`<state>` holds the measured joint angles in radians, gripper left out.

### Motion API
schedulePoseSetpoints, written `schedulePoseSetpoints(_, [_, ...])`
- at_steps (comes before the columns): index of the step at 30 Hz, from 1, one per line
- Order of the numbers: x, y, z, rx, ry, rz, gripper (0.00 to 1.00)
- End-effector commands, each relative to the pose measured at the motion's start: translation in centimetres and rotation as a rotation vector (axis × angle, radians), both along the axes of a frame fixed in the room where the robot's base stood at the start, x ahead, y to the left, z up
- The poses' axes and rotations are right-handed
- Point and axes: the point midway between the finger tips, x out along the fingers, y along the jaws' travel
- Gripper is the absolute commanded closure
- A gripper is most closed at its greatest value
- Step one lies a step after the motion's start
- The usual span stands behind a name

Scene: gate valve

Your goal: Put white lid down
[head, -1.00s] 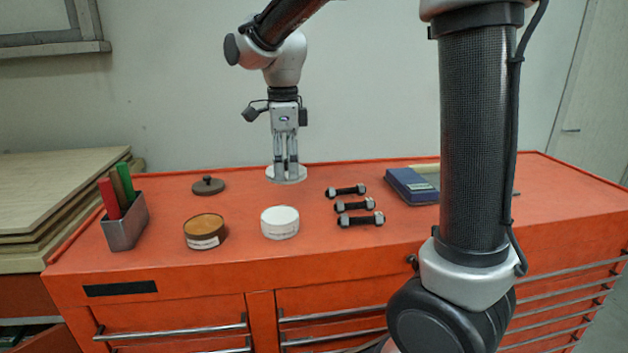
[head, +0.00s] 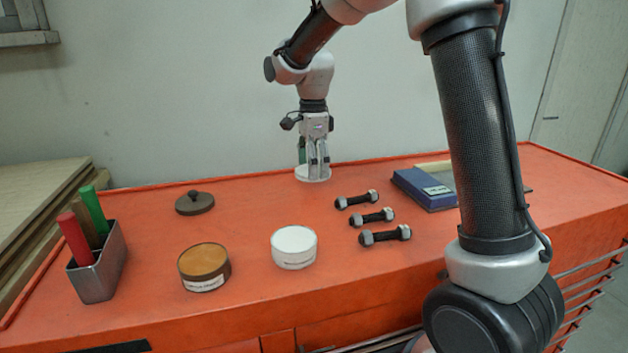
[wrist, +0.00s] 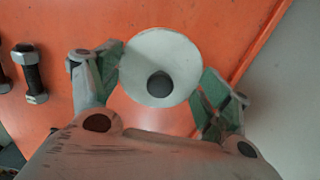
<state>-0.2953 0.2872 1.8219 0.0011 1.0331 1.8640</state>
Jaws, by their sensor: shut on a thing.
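The white lid (head: 312,174) is a flat round disc at the back of the orange cabinet top. In the wrist view the lid (wrist: 140,55) shows from above, with a round grey knob at its middle. My gripper (head: 314,162) points straight down over it and is shut on the lid; in the wrist view its green-padded fingers (wrist: 160,85) stand on either side of it. The lid is at or very near the surface; I cannot tell whether it touches. A white round tub (head: 294,248) stands apart, nearer the front.
A brown tub (head: 204,268) and a brown lid (head: 195,203) are to the left, beside a grey holder (head: 98,265) with coloured sticks. Several bolts (head: 372,217) and a blue box (head: 424,188) lie to the right. The wall is close behind the lid.

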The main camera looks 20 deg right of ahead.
Motion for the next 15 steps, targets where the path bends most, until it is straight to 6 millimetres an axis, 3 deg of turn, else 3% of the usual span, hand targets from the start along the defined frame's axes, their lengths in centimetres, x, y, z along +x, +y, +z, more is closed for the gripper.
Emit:
schedulePoseSetpoints(9, [-0.1, 0.0, -3.7, -0.001, 0.002, -0.001, 0.42])
schedulePoseSetpoints(15, [0.0, 0.0, -4.1, 0.0, -0.002, -0.001, 0.42])
